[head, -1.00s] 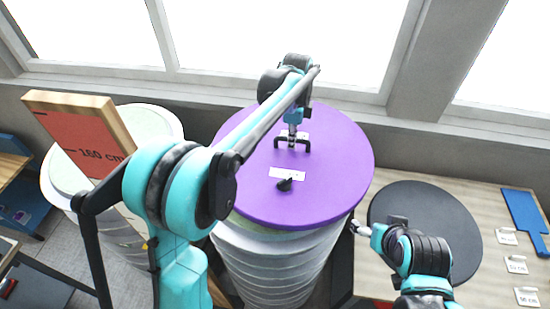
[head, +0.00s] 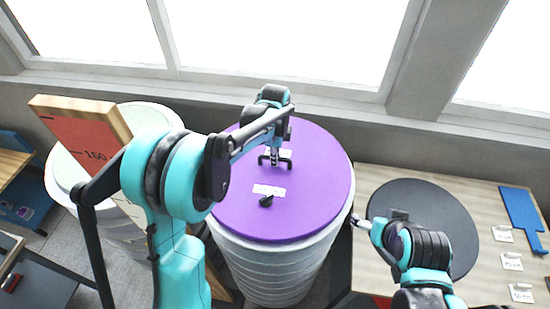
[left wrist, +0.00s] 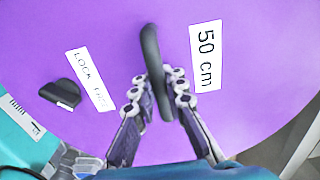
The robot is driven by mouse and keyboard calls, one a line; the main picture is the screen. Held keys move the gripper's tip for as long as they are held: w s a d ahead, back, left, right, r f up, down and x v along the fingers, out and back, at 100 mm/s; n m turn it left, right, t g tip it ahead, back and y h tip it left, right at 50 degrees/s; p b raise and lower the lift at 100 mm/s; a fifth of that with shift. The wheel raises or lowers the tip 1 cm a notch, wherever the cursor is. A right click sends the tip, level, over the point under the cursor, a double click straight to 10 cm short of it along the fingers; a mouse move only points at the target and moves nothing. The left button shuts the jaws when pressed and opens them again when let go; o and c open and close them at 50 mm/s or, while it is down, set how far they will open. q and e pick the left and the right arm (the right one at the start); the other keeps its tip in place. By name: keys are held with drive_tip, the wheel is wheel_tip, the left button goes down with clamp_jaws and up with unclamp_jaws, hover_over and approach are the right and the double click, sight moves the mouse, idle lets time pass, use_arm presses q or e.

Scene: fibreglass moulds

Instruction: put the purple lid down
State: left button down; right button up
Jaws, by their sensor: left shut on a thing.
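The purple lid (head: 315,195) is a large round disc on top of the white ribbed cylinder (head: 270,265), and its rim looks close to level with the cylinder's top. It has a black handle near its middle, a black knob (head: 266,201) and a white label. My left gripper (head: 275,160) is over the lid and shut on its black handle. In the left wrist view the fingers close on the handle (left wrist: 151,60), between labels reading "LOCK" and "50 cm". My right gripper (head: 362,223) is by the black disc; its jaws are too small to read.
A black round disc (head: 440,215) lies on the wooden table (head: 375,182) at the right, with a blue tool (head: 522,212) and small labelled cards beside it. A second white cylinder (head: 65,175) and a red "160" board (head: 85,140) stand at the left.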

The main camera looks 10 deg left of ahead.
use_arm(q)
drive_tip(key=c, duration=1.6)
unclamp_jaws()
drive_tip(key=shift+o, duration=0.2)
wheel_tip(320, 180, up, 11)
drive_tip(key=b, duration=0.2)
drive_tip(key=s+a+r+n+t, duration=0.1)
drive_tip(key=s+a+n+t, duration=0.1)
drive_tip(key=s+n, duration=0.25)
drive_tip(key=s+a+r+n+t, duration=0.1)
drive_tip(key=s+a+r+n, duration=0.1)
drive_tip(key=s+n, duration=0.3)
drive_tip(key=s+a+f+n+t, duration=0.1)
drive_tip(key=s+f+n+t, duration=0.1)
drive_tip(key=s, duration=0.4)
drive_tip(key=s+a+f+n+t, duration=0.1)
drive_tip(key=s+f+n+t, duration=0.1)
drive_tip(key=s+f+n, duration=0.3)
drive_tip(key=shift+s+a+n, duration=0.15)
drive_tip(key=shift+s+n, duration=0.35)
drive_tip(key=shift+n, duration=0.25)
